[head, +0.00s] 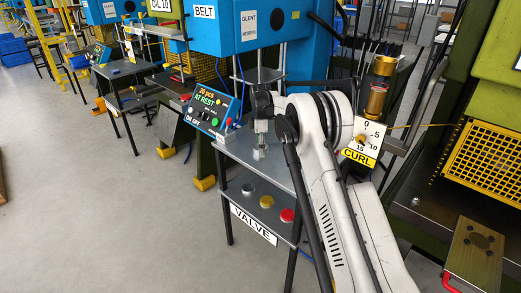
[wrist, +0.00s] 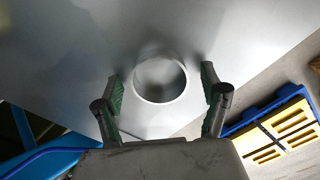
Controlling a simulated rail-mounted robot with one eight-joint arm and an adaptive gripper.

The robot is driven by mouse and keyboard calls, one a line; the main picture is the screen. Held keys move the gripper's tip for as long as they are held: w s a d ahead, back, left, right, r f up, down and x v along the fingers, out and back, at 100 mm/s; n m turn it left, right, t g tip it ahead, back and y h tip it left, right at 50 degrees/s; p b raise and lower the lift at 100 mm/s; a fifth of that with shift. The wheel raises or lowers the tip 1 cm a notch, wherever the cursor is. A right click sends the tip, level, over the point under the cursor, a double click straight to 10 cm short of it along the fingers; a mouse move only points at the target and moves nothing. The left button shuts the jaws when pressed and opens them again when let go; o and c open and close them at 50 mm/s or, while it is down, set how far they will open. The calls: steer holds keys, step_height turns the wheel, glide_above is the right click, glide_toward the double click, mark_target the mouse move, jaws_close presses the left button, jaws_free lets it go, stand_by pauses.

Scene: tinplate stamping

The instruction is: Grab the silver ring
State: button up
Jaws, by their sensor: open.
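The silver ring (wrist: 160,79) shows in the wrist view as a round band on a smooth grey surface, with the grey showing through its middle. My gripper (wrist: 163,82) is open, with one green-padded finger to the left of the ring and one to the right. A gap shows between each finger and the ring, and nothing is held. I cannot tell the height of the fingertips above the surface. In the head view my arm reaches to the grey bench top (head: 232,148) under the blue press, and I cannot clearly make out the ring there.
A blue press (head: 215,30) stands behind the bench, with a control box (head: 212,110) at the left. The lower shelf, labelled VALVE (head: 254,225), carries silver, yellow (head: 266,202) and red (head: 287,215) discs. A brass cylinder (head: 377,95) and a CURL dial (head: 365,142) stand right of my arm.

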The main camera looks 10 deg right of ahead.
steer(key=shift+c, duration=0.2)
steer(key=c, duration=0.8)
steer(key=shift+r, duration=0.1)
